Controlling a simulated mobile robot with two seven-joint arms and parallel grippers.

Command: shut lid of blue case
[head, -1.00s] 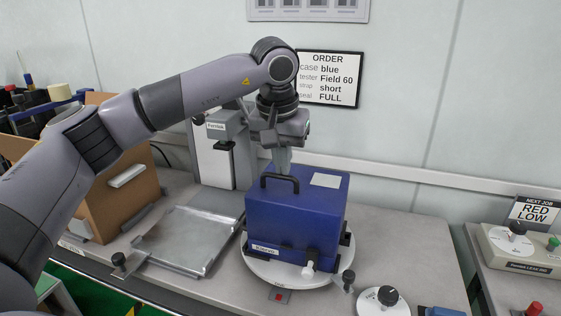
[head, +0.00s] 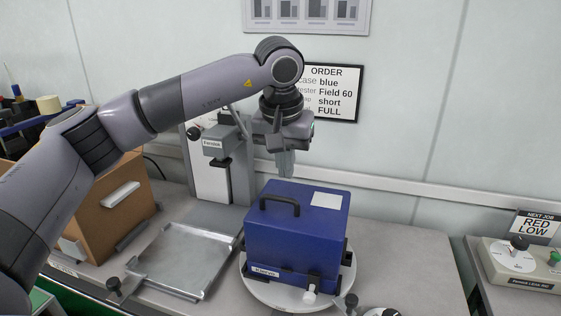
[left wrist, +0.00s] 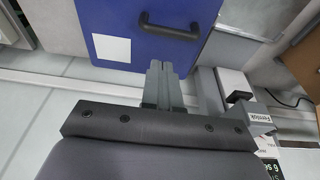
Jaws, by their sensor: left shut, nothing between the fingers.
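The blue case (head: 292,240) stands upright on a white round turntable (head: 262,291). Its lid (head: 265,212) lies level on top, with a black handle and a white label, and I see no open gap on the front side. In the left wrist view the lid (left wrist: 138,48) shows at the top. My left gripper (head: 286,172) points down just above and behind the lid's rear edge. Its fingers are shut and empty. In the left wrist view the fingertips (left wrist: 166,68) are near the lid's edge; contact cannot be told. My right gripper is not in view.
A metal tray (head: 187,258) and a cardboard box (head: 115,205) stand left of the case. A grey press-like stand (head: 211,172) is close behind it. Black-knobbed clamps sit at the turntable's front.

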